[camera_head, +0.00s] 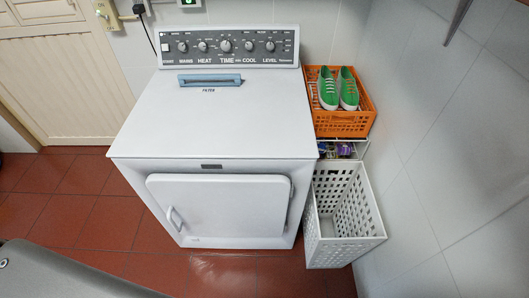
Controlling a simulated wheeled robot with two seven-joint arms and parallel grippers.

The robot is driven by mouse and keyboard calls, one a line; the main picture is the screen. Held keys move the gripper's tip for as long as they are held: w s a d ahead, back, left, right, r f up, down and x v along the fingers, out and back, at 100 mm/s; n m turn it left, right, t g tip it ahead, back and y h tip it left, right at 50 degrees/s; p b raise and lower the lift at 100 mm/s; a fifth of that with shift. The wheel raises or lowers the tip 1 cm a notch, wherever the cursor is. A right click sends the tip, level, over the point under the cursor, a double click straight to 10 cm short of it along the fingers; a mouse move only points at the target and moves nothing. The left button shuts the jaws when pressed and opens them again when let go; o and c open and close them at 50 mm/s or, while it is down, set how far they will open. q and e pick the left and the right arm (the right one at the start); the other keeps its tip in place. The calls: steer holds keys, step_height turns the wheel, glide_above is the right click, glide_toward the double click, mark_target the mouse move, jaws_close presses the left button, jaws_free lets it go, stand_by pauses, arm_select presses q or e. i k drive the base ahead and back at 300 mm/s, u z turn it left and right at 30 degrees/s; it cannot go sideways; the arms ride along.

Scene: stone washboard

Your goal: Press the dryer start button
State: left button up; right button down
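A white dryer (220,135) stands against the back wall with its door (222,205) shut. Its grey control panel (228,46) runs along the back top edge. A small white square button (165,47) sits at the panel's left end, above a small label that seems to read START. Nothing covers the button. Neither of my grippers shows in this view.
A blue-handled filter (210,80) is set in the dryer top, which is otherwise clear. To the right are an orange crate (341,123) with green shoes (338,88) and a white basket (345,250).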

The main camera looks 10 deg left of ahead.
mark_target(164, 47)
steer(key=z, duration=3.1)
steer(key=k, duration=3)
steer(key=u, duration=2.05)
